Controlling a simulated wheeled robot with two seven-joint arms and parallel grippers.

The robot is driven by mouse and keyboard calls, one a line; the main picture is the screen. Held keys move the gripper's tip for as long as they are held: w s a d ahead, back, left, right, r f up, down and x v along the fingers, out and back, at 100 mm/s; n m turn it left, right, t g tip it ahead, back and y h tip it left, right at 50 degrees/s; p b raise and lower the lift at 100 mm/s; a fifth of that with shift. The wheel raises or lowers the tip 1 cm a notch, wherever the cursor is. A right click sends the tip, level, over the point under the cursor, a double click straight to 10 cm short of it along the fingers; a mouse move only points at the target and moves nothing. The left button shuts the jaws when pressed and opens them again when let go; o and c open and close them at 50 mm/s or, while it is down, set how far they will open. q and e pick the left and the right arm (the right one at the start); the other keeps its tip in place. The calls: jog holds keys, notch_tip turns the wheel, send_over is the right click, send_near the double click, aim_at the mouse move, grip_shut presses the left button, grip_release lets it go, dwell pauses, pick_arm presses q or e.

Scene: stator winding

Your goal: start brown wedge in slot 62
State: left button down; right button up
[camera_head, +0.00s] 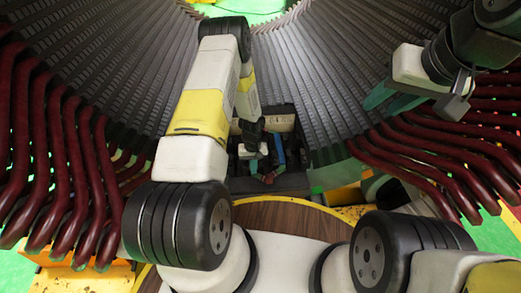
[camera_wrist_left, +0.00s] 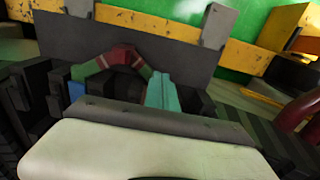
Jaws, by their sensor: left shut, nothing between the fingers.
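The stator's ribbed inner wall (camera_head: 130,65) with its many narrow slots curves around me in the head view. I cannot pick out slot 62 or the brown wedge. My left gripper (camera_head: 262,151) points down near the middle, over a dark box (camera_head: 292,182). In the left wrist view my left gripper (camera_wrist_left: 160,90) shows teal fingers together, with nothing between them. A red and green arched piece (camera_wrist_left: 116,60) stands beside the fingers there, with a blue part near it.
Dark red coil ends (camera_head: 85,165) jut out at the left, and more coil ends (camera_head: 455,155) at the right. A brown round board (camera_head: 290,215) lies low in the middle. A yellow beam (camera_wrist_left: 145,22) and grey plate (camera_wrist_left: 70,45) stand behind the fingers.

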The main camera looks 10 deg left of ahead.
pick_arm(q)
jog(key=shift+w+a, duration=0.15)
jog(key=shift+w, duration=0.45)
jog(key=shift+w+a, duration=0.15)
jog(key=shift+w, duration=0.4)
jog(key=shift+s, duration=0.15)
